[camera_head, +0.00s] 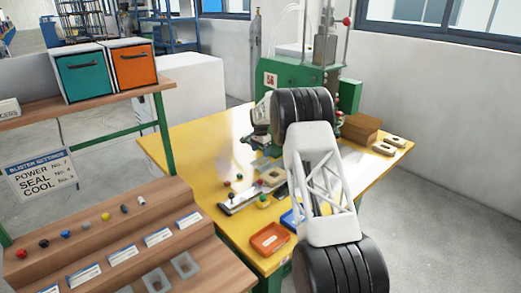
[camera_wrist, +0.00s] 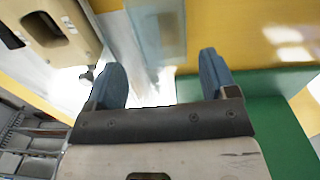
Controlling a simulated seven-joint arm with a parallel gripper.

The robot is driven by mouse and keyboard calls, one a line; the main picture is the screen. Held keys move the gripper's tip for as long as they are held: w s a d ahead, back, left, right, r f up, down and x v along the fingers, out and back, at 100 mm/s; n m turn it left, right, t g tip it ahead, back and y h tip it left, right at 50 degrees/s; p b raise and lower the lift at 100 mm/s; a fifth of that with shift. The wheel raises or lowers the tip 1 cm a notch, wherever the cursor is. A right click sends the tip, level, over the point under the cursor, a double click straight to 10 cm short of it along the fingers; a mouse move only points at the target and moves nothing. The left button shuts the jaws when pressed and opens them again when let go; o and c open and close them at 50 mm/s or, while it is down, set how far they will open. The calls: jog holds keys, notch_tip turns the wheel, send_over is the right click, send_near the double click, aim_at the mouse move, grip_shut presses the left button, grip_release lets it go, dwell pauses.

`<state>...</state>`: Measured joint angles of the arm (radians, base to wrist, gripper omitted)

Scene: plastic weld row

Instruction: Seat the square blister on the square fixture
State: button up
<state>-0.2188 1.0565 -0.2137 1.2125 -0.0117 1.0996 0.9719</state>
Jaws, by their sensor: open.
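Two clear, squarish blister trays lie on the lower step of the wooden rack in the head view, the near one (camera_head: 157,281) and the far one (camera_head: 186,264). I cannot tell for sure which is the square blister. My gripper (camera_wrist: 162,85) is open, with blue fingertips apart and nothing seen between them. In the head view it is over the yellow table by the green press, partly hidden by my arm, far from the trays. A pale translucent plate (camera_wrist: 157,30) lies beyond the fingers in the wrist view. I cannot pick out the square fixture clearly.
The green press (camera_head: 300,90) stands on the yellow table (camera_head: 190,140). An orange tray (camera_head: 270,239) and a blue tray (camera_head: 292,217) are near the table's front. Small coloured knobs (camera_head: 65,234) line the rack.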

jog(key=shift+f, duration=2.95)
jog(key=c, duration=0.5)
jog(key=shift+r, duration=0.2)
jog(key=shift+c, duration=0.2)
jog(key=shift+r, duration=2)
jog(key=shift+s+r, duration=0.1)
jog(key=shift+s+d+r, duration=0.35)
jog(key=shift+s+d, duration=0.15)
jog(key=shift+s, duration=0.15)
jog(key=s+d+r, duration=0.3)
jog(key=s+d, duration=0.3)
jog(key=s, duration=0.4)
jog(key=shift+s+r, duration=0.15)
jog(key=shift+s, duration=0.15)
